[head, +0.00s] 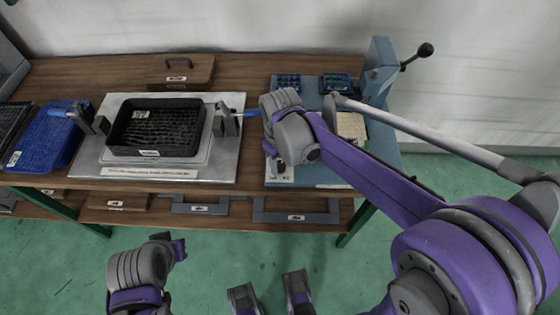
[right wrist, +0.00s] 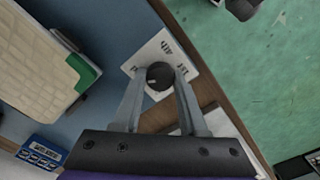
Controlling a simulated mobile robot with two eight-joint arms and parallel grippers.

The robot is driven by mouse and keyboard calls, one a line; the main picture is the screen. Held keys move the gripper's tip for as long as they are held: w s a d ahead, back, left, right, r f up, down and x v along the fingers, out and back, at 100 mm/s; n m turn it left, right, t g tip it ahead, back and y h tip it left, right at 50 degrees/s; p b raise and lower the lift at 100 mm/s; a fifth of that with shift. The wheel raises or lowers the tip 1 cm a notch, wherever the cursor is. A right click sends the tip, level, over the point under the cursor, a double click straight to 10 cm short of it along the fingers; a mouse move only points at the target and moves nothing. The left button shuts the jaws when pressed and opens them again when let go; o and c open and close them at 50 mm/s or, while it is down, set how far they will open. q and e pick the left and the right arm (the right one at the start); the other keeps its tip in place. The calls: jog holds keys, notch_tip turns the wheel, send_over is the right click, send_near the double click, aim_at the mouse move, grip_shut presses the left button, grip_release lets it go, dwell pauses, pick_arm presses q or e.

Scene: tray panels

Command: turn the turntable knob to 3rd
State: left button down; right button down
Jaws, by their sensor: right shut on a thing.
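The knob (right wrist: 160,75) is small, round and black and stands over a white plate with dark printed marks (right wrist: 162,48). In the right wrist view my right gripper (right wrist: 158,82) has one pale finger on each side of it and is shut on it. In the head view my right gripper (head: 279,165) points down at the front of the blue-grey panel (head: 330,177) and hides the knob; part of the white plate (head: 281,179) shows. The printed position marks are too small to read. My left arm is low at the left; its finger state cannot be made out.
A black tray (head: 112,140) sits in a metal fixture (head: 215,172) left of the panel. A blue tray (head: 72,137) lies further left. A grey-blue press with a black-balled lever (head: 425,49) stands at the panel's back right. A cream slab (head: 352,124) and small blue boxes (head: 288,82) are behind my right arm.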

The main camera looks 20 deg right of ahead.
aim_at(280, 165)
jog(key=shift+c, duration=2.2)
grip_release()
jog(key=shift+r, duration=0.1)
notch_tip(280, 165, up, 11)
jog(key=p, duration=0.1)
jog(key=shift+f, duration=0.2)
